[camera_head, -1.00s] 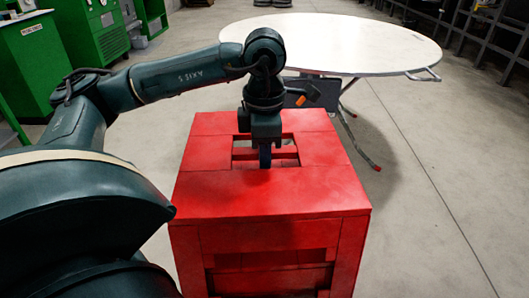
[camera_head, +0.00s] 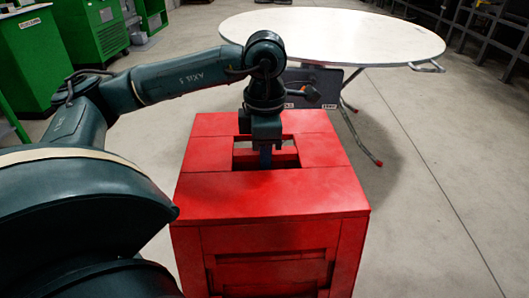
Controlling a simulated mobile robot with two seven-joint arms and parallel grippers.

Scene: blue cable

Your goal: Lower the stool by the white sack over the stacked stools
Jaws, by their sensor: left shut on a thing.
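A red stool (camera_head: 270,198) with a square top stands upright in the centre of the head view. My left gripper (camera_head: 265,158) reaches down into the opening in its top and is shut on the stool; its fingertips are partly hidden. More red parts show through the opening and between the stool's front legs, but I cannot tell clearly where one stool ends and another begins. No white sack is in view. My right gripper is not in view.
A round white table (camera_head: 335,35) with metal legs stands behind the stool. Green cabinets (camera_head: 90,38) stand at the far left and dark racks (camera_head: 490,30) at the back right. The concrete floor (camera_head: 435,180) to the right is clear.

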